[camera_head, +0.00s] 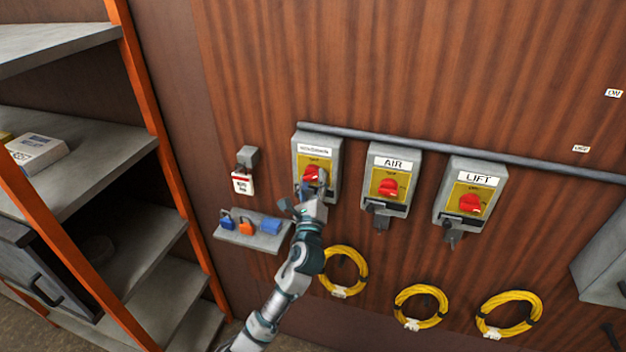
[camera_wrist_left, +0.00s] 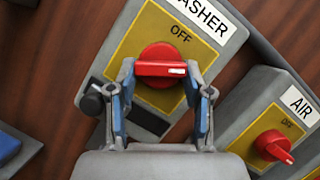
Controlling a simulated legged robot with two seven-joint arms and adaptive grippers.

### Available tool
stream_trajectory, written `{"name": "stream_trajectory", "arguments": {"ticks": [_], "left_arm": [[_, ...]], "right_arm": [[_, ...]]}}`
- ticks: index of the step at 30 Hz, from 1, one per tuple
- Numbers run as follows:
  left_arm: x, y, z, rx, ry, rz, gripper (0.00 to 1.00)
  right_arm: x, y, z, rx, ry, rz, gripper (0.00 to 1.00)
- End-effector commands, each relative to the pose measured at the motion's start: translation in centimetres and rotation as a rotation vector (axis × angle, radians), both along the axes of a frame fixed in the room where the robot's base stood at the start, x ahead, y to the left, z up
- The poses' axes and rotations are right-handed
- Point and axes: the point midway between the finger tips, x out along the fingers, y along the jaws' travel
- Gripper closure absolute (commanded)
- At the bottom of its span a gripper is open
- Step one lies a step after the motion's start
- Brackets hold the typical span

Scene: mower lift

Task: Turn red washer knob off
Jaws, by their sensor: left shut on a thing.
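The red washer knob (camera_wrist_left: 160,67) sits on a yellow plate on the grey washer switch box (camera_wrist_left: 207,50), under the word OFF in the left wrist view. My left gripper (camera_wrist_left: 162,82) has its two fingers on either side of the knob's bar and is shut on it. The bar lies nearly level in that view, with its white mark at the right end. In the head view the left gripper (camera_head: 313,190) covers the lower part of the red knob (camera_head: 311,173). My right gripper is not in view.
The AIR box (camera_head: 391,176) and LIFT box (camera_head: 467,199) stand to the right, each with a red knob. A small shelf with padlocks (camera_head: 246,226) is at the lower left. Yellow cable coils (camera_head: 421,306) hang below. Orange-framed shelving (camera_head: 160,130) stands at left.

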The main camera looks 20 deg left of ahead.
Motion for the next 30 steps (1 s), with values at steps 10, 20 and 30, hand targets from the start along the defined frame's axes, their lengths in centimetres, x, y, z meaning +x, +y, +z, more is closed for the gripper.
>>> {"name": "stream_trajectory", "arguments": {"ticks": [10,20,30], "left_arm": [[0.0,-0.3,0.5,-0.332,0.012,0.000,0.85],[0.0,-0.4,0.8,-0.640,0.023,0.002,0.85],[0.0,-0.4,0.7,-0.885,0.032,0.002,0.85]], "right_arm": [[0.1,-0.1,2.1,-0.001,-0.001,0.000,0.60],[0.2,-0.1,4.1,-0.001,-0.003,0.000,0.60],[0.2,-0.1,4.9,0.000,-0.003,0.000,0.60]]}}
